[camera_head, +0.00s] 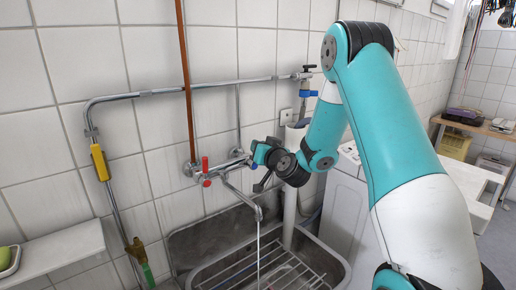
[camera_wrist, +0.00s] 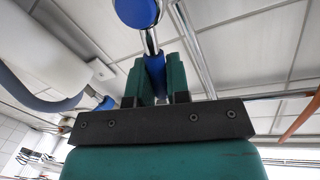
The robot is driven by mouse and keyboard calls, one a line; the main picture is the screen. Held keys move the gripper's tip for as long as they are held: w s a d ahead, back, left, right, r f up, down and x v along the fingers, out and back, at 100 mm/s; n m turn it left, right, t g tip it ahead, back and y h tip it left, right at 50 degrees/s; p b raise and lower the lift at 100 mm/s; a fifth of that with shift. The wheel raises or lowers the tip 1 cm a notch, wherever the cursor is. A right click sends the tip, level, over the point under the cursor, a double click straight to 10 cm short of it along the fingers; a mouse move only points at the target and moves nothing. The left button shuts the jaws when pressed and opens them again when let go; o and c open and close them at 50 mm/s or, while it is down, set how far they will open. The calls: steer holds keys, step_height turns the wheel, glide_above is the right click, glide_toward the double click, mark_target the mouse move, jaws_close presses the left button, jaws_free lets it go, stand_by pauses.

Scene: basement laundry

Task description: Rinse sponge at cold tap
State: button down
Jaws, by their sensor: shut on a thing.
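My gripper (camera_head: 264,158) is at the right end of the wall-mounted mixer tap (camera_head: 225,167), opposite its red handle (camera_head: 205,166). In the wrist view its two dark green fingers (camera_wrist: 155,78) are shut on a blue handle (camera_wrist: 153,68), the cold tap's; a round blue knob (camera_wrist: 137,11) shows above. In the head view my gripper mostly hides this handle. A thin stream of water (camera_head: 258,250) runs from the spout (camera_head: 257,209) into the sink. A green sponge (camera_head: 6,257) lies in a white dish (camera_head: 11,266) at the far left, away from my gripper.
The metal sink (camera_head: 340,262) holds a wire rack (camera_head: 275,276) under the spout. A white shelf (camera_head: 62,252) is at left. A chrome pipe with a yellow sleeve (camera_head: 100,162) and a brown vertical pipe (camera_head: 186,80) run on the tiled wall. A white appliance (camera_head: 345,205) stands right of the sink.

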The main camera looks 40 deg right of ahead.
steer(key=c, duration=1.1)
jaws_free()
steer(key=shift+s+f+b, duration=0.15)
steer(key=shift+s+b, duration=0.25)
steer(key=shift+b, duration=0.15)
steer(key=s+a+r+b, duration=0.1)
steer(key=s+a+b, duration=0.1)
steer(key=s+b, duration=1.4)
steer(key=shift+s+a+r+b, duration=0.2)
steer(key=shift+a+b, duration=0.15)
steer(key=shift+b, duration=0.75)
